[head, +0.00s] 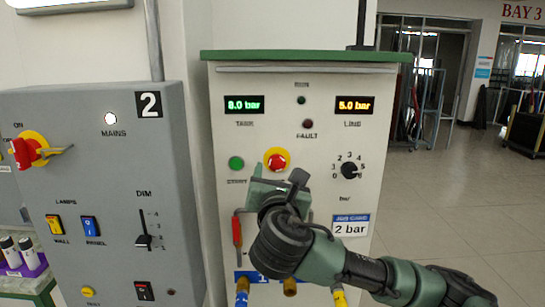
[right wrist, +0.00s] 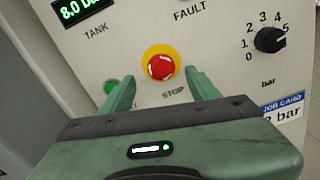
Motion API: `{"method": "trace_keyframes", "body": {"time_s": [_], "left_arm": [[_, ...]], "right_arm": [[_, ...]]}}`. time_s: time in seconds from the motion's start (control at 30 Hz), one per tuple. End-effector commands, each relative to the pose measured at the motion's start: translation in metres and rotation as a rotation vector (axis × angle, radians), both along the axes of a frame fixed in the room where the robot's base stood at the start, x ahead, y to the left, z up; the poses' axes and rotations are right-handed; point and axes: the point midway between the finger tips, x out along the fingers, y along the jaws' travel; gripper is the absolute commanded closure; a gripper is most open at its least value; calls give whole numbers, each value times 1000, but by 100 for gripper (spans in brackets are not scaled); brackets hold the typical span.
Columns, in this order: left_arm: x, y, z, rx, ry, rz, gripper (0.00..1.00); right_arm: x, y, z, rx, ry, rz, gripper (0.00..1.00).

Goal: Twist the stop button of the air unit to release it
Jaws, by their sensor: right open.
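The red stop button (head: 277,161) with its yellow collar sits on the front of the cream air unit (head: 330,75), above my right gripper. In the right wrist view the stop button (right wrist: 161,67) lies just beyond and between the two fingertips. My right gripper (right wrist: 157,82) is open and empty, with one green finger on each side below the button and apart from it. My left gripper is not in view.
The green start button (head: 236,163) is left of the stop button, and the pressure dial (head: 349,170) is to the right. A red-handled lever (head: 237,230) is below. A grey panel (head: 90,130) with a red-yellow switch stands at left. The floor at right is open.

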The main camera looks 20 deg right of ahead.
Motion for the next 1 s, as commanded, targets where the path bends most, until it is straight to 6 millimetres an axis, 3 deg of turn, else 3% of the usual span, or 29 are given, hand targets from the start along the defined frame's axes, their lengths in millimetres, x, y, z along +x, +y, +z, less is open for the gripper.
{"method": "trace_keyframes", "body": {"time_s": [0.3,0.63,0.67,0.87,1.0], "left_arm": [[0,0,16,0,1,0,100],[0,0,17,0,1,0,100],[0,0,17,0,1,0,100],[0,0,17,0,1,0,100],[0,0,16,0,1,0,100]], "right_arm": [[41,-12,1,1,1,-1,39],[47,-13,0,3,0,1,39],[47,-13,0,3,0,1,42],[47,-13,0,3,0,0,98],[46,-13,0,7,-1,0,100]]}}
